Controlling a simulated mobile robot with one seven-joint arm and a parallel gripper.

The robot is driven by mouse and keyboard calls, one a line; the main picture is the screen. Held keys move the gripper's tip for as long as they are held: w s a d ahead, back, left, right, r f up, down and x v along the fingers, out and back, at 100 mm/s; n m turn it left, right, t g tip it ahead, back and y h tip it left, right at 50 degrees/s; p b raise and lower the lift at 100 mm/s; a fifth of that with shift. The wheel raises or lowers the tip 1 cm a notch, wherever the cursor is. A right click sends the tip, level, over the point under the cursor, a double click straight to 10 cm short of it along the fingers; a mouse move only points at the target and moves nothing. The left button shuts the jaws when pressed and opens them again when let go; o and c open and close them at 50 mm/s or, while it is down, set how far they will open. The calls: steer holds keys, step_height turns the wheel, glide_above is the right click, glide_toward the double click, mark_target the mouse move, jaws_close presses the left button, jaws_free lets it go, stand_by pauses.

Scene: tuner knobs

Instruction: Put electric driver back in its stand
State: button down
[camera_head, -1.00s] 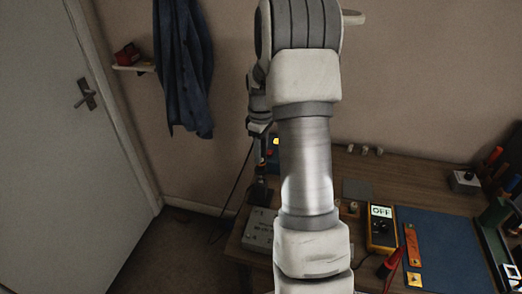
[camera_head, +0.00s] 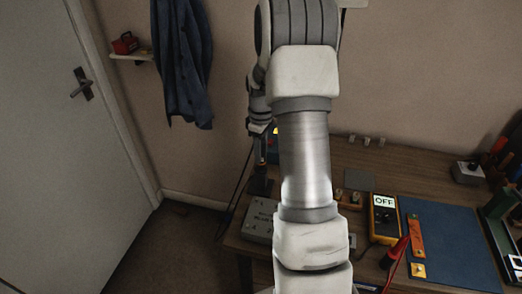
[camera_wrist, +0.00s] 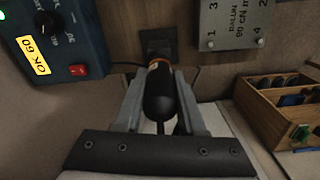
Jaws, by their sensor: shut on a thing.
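The electric driver (camera_wrist: 160,95) is a black, rounded body with an orange band. In the wrist view it lies between the two fingers of my gripper (camera_wrist: 158,74), which is shut on it. The dark stand (camera_wrist: 157,42) shows just beyond the orange band, in line with the driver. In the head view the stand (camera_head: 262,183) is at the table's left edge, with the driver (camera_head: 263,152) above it, below my gripper (camera_head: 262,131). My arm hides part of this area. I cannot tell whether the driver's lower end touches or enters the stand.
A blue control box (camera_wrist: 50,40) with a knob and red switch stands left of the stand in the wrist view. A grey lettered box (camera_wrist: 232,25) and a wooden compartment box (camera_wrist: 283,110) are to the right. A yellow meter (camera_head: 383,217) and blue mat (camera_head: 450,245) lie farther right.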

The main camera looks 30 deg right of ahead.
steer(key=shift+c, duration=2.1)
jaws_free()
steer(key=shift+r, duration=0.1)
step_height(320, 180, up, 17)
steer(key=p, duration=0.1)
steer(key=shift+r, duration=0.2)
steer(key=shift+s, duration=0.1)
